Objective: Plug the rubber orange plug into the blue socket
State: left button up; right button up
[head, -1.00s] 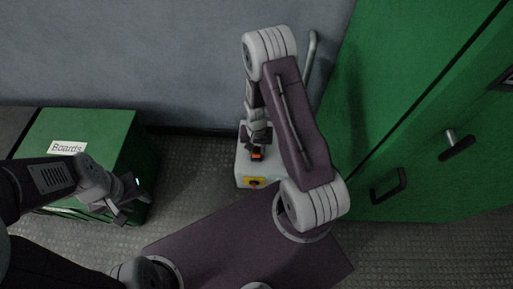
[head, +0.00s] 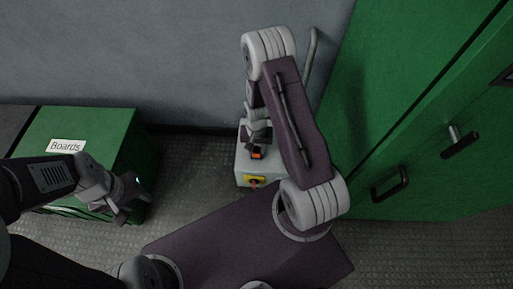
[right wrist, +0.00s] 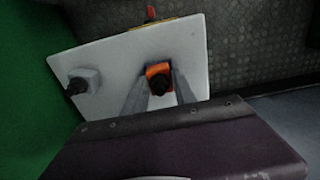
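The orange plug (right wrist: 151,70) with a black middle sits at the top of the white box in the right wrist view. It also shows as a small orange patch below my right gripper in the head view (head: 257,155). My right gripper (right wrist: 161,77) reaches down over the box, its two fingers apart, one on each side of the plug; whether they touch it is hard to see. In the head view my right gripper (head: 258,146) is mostly hidden by its own wrist. My left gripper (head: 136,204) is open and empty beside the green box. No blue socket shows.
The white box (right wrist: 115,55) has a grey fitting with a black end (right wrist: 82,82) and a red knob on yellow (head: 254,181). A green box labelled Boards (head: 100,130) stands left. A green cabinet with black handles (head: 390,183) stands right. A grey wall (head: 180,60) closes the back.

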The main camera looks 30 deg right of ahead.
jog(key=o, duration=0.4)
jog(key=shift+r, duration=0.1)
notch_tip(320, 180, up, 9)
jog(key=p, duration=0.6)
jog(key=shift+p, duration=0.4)
